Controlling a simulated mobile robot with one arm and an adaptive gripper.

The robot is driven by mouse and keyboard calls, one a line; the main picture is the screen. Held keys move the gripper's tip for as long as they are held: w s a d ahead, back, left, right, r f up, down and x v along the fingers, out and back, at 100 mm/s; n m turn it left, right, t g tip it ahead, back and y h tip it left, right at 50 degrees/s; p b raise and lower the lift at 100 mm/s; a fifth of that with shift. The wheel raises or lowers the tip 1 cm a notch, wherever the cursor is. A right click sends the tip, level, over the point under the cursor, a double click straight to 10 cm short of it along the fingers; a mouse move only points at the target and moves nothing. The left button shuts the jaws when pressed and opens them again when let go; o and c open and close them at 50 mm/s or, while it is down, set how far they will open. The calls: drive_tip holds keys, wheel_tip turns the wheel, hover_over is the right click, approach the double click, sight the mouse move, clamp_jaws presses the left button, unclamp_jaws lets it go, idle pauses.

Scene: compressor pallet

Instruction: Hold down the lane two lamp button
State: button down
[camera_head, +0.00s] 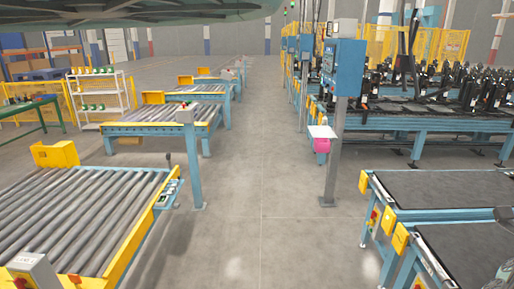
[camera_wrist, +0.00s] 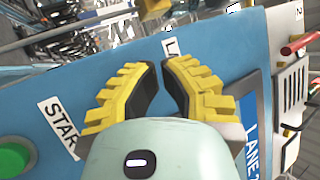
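My gripper (camera_wrist: 160,64) shows in the wrist view in front of a blue control panel (camera_wrist: 85,80). Its yellow-and-black fingers come together at the tips with only a sliver between them, and nothing is seen held. A white label starting with "L" (camera_wrist: 172,47) shows just past the fingertips; the rest of it is covered. No lamp button can be made out; the fingers hide part of the panel. A green button (camera_wrist: 14,157) sits at the lower left by a "STAR…" label (camera_wrist: 58,128). A "LANE 2" plate (camera_wrist: 250,135) is at the right.
In the head view, a blue control box (camera_head: 344,68) stands on a post beside a clear aisle (camera_head: 265,200). Roller conveyors (camera_head: 80,220) lie left, dark-topped conveyors (camera_head: 445,188) right. A red-tipped lever (camera_wrist: 298,45) sticks out at the wrist view's right.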

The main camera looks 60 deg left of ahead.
drive_tip(key=shift+w+d+b, duration=0.3)
drive_tip(key=shift+w+b, duration=0.05)
drive_tip(key=shift+b, duration=0.15)
idle(0.4)
drive_tip(key=shift+s+a, duration=0.15)
idle(1.4)
drive_tip(key=shift+s+a, duration=0.5)
drive_tip(key=shift+s, duration=0.15)
drive_tip(key=s+a, duration=0.1)
drive_tip(key=s, duration=0.1)
drive_tip(key=s+a, duration=0.2)
idle(0.4)
drive_tip(key=shift+s+d, duration=0.1)
drive_tip(key=shift+d, duration=0.05)
